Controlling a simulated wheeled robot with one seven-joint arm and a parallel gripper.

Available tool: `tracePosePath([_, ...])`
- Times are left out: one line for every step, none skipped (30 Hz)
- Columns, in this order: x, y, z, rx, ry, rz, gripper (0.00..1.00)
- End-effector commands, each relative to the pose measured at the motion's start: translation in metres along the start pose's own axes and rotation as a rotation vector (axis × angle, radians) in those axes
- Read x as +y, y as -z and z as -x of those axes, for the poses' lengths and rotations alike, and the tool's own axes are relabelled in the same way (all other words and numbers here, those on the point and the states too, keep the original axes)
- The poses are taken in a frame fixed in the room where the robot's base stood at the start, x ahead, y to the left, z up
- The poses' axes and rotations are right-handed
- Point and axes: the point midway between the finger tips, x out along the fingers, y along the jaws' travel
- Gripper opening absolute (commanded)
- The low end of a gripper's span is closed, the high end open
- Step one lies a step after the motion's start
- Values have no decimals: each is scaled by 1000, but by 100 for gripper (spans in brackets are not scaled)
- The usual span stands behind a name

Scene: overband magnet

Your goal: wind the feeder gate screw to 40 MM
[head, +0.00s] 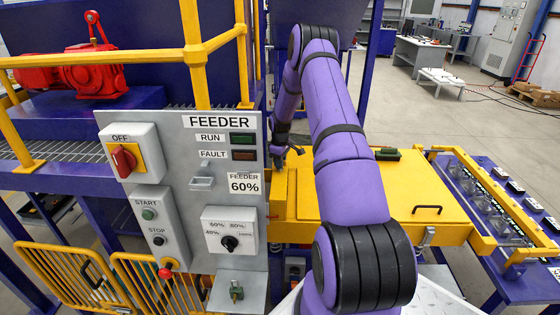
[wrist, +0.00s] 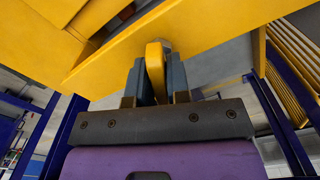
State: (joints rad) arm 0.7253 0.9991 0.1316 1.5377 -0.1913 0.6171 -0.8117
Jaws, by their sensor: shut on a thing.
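My gripper (wrist: 157,72) is shut on a yellow handle (wrist: 155,66) in the wrist view, with one dark finger on each side of it. The handle meets a grey metal end close against a yellow housing (wrist: 190,35); I take it for the feeder gate screw's handle, but the screw thread does not show. In the head view my gripper is small and partly hidden by my arm, beside the yellow housing (head: 292,192) right of the feeder panel (head: 190,225). No 40 MM mark or gate scale is readable in either view.
The panel has a red OFF switch (head: 124,160), a START button (head: 148,214) and a black selector knob (head: 229,243). Yellow railing (head: 195,55) stands at left. A yellow hatch (head: 425,190) with a black handle lies right of my arm. Open floor is behind it.

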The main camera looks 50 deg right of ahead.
Motion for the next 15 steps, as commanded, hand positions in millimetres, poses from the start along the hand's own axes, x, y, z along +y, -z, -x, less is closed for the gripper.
tracePosePath([1, 0, 0, 1, 0, 33, 0])
tracePosePath([0, 0, 0, 1, 0, 47, 0])
tracePosePath([0, 0, 0, 0, 0, 61, 0])
tracePosePath([0, 0, 0, 0, -1, 66, 0])
tracePosePath([0, 0, 0, 0, -1, 68, 0])
tracePosePath([0, 0, 0, 0, -1, 68, 0])
tracePosePath([0, 0, 0, 0, -1, 67, 0])
tracePosePath([0, 0, 0, 0, -1, 66, 0])
tracePosePath([0, 0, 0, 0, -1, 66, 0])
tracePosePath([0, 0, 0, 0, -1, 66, 0])
tracePosePath([0, 0, 0, 0, 0, 68, 0])
tracePosePath([0, 0, 0, 0, 0, 81, 0])
tracePosePath([0, 0, 0, 0, 0, 100, 0])
tracePosePath([0, 0, 0, 0, 0, 127, 0])
tracePosePath([0, 0, 0, 1, 0, 174, 0])
